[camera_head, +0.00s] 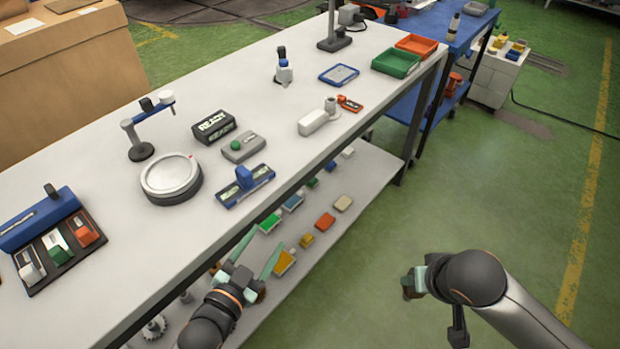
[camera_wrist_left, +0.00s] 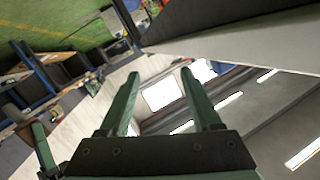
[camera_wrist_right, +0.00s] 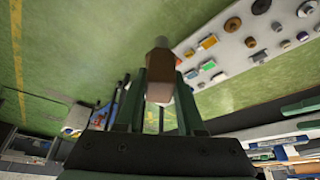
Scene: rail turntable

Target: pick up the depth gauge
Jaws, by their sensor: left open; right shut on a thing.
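No thing on the white bench (camera_head: 90,160) is surely the depth gauge. A blue piece with a long flat base and a raised block (camera_head: 246,184) lies near the bench's front edge. My right gripper (camera_head: 412,283) is over the floor, shut on a brown and pale blocky piece (camera_wrist_right: 159,72), partly hidden by the fingers.
A round grey turntable (camera_head: 171,178), a post with an arm (camera_head: 140,150), a black READY box (camera_head: 213,126) and a tool tray (camera_head: 62,250) stand on the bench. Green (camera_head: 397,65) and orange (camera_head: 416,45) bins sit at its far end.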

